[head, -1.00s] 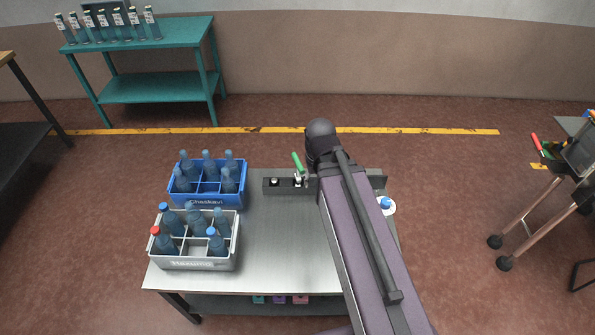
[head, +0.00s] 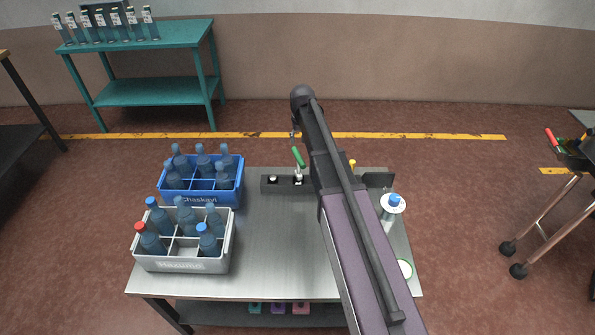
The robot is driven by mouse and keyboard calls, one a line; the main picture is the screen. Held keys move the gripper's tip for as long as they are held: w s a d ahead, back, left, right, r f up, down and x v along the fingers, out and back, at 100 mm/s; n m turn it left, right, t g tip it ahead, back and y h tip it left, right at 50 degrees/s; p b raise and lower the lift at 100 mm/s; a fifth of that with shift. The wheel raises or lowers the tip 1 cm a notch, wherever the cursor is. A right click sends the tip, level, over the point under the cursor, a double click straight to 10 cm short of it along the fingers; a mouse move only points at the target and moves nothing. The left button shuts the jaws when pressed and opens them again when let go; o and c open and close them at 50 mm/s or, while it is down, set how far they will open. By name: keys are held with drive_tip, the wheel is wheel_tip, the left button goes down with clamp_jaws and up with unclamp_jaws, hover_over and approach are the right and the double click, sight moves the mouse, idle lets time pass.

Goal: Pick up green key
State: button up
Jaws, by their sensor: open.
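The green key (head: 298,157) stands tilted at the back edge of the grey table, on a silver fitting in a dark rack (head: 285,188). My arm reaches over the table from the front right and covers part of the rack. A small part of my gripper (head: 294,133) shows under the arm's dark end, just behind and above the green key in the picture. It is open and apart from the key. Most of the gripper is hidden by my arm.
A blue crate (head: 212,198) and a grey crate (head: 183,263) with bottles stand on the left of the table (head: 265,260). A yellow-topped thing (head: 352,162) shows right of my arm. A blue-capped bottle (head: 390,210) stands at the right. The table's middle is clear.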

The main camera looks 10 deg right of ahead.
sight(300, 155)
idle(0.4)
drive_tip(key=f+b, duration=0.2)
drive_tip(key=f, duration=0.1)
drive_tip(key=f+b, duration=0.2)
drive_tip(key=b, duration=0.1)
drive_tip(key=w+f+b, duration=0.1)
drive_tip(key=f+b, duration=0.2)
drive_tip(key=shift+f, duration=0.3)
drive_tip(key=shift+f+b, duration=0.1)
drive_tip(key=shift+b, duration=0.25)
drive_tip(key=f+b, duration=0.3)
drive_tip(key=shift+w+a+f, duration=0.1)
drive_tip(key=shift+a+f, duration=0.1)
drive_tip(key=shift+f, duration=0.05)
drive_tip(key=shift+w+f+b, duration=0.1)
drive_tip(key=shift+f+b, duration=0.65)
drive_tip(key=shift+b, duration=0.25)
clamp_jaws()
